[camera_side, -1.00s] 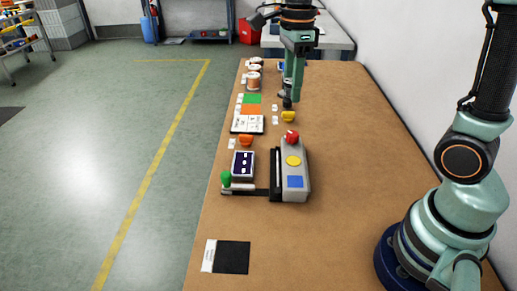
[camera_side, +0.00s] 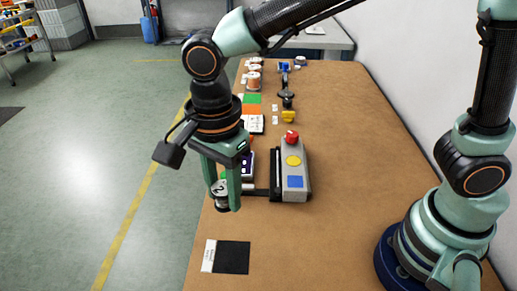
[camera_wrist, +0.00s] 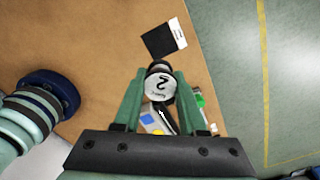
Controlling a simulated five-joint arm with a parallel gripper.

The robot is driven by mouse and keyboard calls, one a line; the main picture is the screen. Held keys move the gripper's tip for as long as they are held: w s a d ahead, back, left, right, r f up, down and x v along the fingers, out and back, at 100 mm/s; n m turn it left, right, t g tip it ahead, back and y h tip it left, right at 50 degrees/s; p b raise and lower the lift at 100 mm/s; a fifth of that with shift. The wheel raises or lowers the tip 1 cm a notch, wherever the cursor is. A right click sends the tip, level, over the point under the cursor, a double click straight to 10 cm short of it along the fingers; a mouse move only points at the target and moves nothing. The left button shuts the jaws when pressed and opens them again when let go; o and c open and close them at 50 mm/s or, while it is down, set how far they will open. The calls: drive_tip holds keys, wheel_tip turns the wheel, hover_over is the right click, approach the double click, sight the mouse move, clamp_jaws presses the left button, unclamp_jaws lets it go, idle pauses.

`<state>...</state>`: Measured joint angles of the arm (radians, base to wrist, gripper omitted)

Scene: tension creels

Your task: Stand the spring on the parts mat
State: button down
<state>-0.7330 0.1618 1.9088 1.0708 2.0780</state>
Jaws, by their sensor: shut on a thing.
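My gripper (camera_side: 222,198) is shut on the spring (camera_side: 220,188), a short round piece with a light end face bearing a dark curved mark and a dark lower part. The held piece also shows in the wrist view (camera_wrist: 160,88), between the two green fingers. My gripper holds it in the air near the table's left edge. The parts mat (camera_side: 232,257) is a black square with a white label strip, flat on the near left of the table. It looks empty, and it shows in the wrist view (camera_wrist: 164,39) beyond the fingertips.
A grey box (camera_side: 293,178) with a red knob, yellow disc and blue square stands right of my gripper. A small yellow part (camera_side: 288,116), a dark stand (camera_side: 287,98) and copper-coloured spools (camera_side: 254,78) are farther back. The table around and right of the mat is clear.

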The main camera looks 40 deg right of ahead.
sight(232, 256)
wheel_tip(232, 256, down, 17)
drive_tip(key=shift+f, duration=0.1)
idle(0.3)
drive_tip(key=shift+c, duration=2.3)
unclamp_jaws()
wheel_tip(232, 256, up, 12)
drive_tip(key=d+r+n+t, duration=0.2)
drive_tip(key=d+r+n, duration=0.2)
drive_tip(key=d, duration=0.4)
drive_tip(key=d+r+n+t, duration=0.1)
drive_tip(key=d+r+n, duration=0.3)
drive_tip(key=d, duration=0.5)
drive_tip(key=d+r+n+t, duration=0.2)
drive_tip(key=d+r+n, duration=0.2)
drive_tip(key=d+n, duration=0.3)
drive_tip(key=shift+d+r+t, duration=0.3)
drive_tip(key=shift+d, duration=0.5)
